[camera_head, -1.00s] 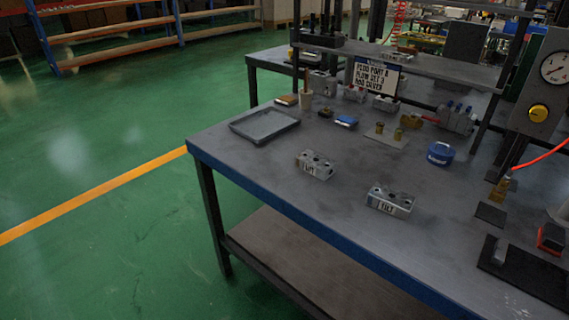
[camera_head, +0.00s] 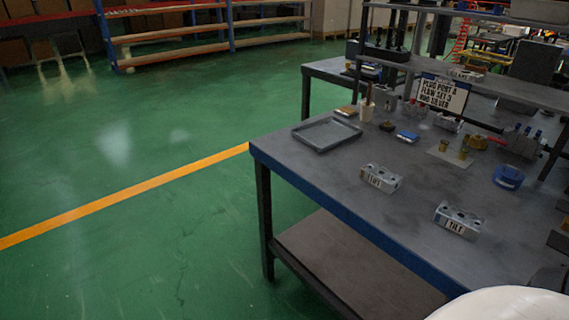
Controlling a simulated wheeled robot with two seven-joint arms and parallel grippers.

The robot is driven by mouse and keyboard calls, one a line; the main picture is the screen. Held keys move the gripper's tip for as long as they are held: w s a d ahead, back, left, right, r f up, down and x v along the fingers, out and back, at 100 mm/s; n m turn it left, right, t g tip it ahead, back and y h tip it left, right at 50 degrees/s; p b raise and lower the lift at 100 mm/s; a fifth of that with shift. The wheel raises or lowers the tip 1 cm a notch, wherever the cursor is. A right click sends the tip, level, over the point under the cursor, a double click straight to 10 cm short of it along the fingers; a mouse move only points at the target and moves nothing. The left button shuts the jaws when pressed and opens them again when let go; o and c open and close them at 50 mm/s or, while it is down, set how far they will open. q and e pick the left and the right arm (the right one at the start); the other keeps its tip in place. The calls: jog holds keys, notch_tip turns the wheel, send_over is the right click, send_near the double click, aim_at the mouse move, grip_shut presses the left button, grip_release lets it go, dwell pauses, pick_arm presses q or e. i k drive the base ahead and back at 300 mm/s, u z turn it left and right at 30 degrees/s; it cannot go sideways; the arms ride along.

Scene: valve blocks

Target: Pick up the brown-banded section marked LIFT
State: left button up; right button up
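A grey metal valve block marked LIFT (camera_head: 381,178) lies on the dark workbench (camera_head: 330,172), near its front edge, with dark holes in its top. Neither of my grippers shows in the head view. A rounded white surface at the bottom right corner looks like part of my own arm, and no fingers show on it.
A shallow grey tray (camera_head: 327,134) sits at the bench's left corner. Behind the blocks are a blue round container (camera_head: 508,177), a small plate (camera_head: 450,154) with brass parts, a blue item (camera_head: 407,136) and a sign (camera_head: 443,95). Green floor (camera_head: 130,220) is open at left.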

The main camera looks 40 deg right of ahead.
aim_at(383, 179)
jog(key=u, duration=0.35)
jog(key=i, duration=2.15)
jog(key=z, duration=2.45)
